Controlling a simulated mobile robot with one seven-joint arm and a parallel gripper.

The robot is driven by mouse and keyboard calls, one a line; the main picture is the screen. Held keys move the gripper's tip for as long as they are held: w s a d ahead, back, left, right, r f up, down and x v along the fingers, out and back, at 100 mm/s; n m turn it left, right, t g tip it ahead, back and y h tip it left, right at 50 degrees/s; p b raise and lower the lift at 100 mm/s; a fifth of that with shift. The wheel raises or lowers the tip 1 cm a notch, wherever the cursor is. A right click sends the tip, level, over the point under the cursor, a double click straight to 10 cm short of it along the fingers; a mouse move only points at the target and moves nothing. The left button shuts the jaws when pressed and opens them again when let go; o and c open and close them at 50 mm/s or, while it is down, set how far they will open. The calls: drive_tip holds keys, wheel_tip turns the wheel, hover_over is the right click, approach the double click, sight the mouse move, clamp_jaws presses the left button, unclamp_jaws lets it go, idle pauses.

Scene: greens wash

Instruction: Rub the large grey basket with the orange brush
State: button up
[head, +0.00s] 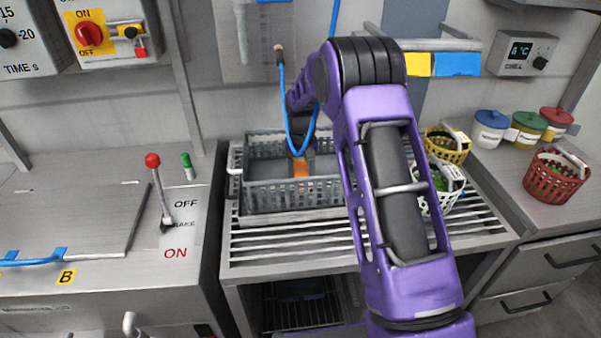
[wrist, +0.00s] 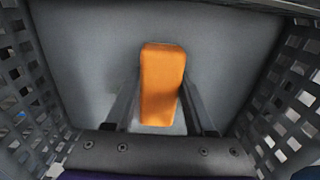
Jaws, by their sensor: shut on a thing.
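The large grey basket (head: 262,194) stands on the slatted metal rack in the head view. Its lattice walls (wrist: 292,100) and plain grey floor (wrist: 80,50) fill the wrist view. My gripper (wrist: 160,105) is inside the basket, shut on the orange brush (wrist: 162,80). The brush also shows as a small orange patch (head: 300,168) in the head view. Its underside is hidden, so I cannot tell whether it touches the basket floor. My purple arm hides part of the basket's right side in the head view.
A yellow basket (head: 432,150) and a white basket (head: 446,203) stand close to the right. A red basket (head: 550,182) and lidded jars (head: 490,130) sit on the right counter. A red-knobbed lever (head: 159,190) rises on the left. The rack's front slats (head: 285,245) are bare.

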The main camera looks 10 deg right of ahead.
drive_tip(key=shift+r, duration=0.2)
wheel_tip(320, 180, up, 4)
drive_tip(key=p, duration=0.2)
drive_tip(key=shift+p, duration=0.35)
drive_tip(key=shift+r, duration=0.9)
drive_tip(key=shift+r, duration=1.5)
drive_tip(key=shift+d, duration=0.1)
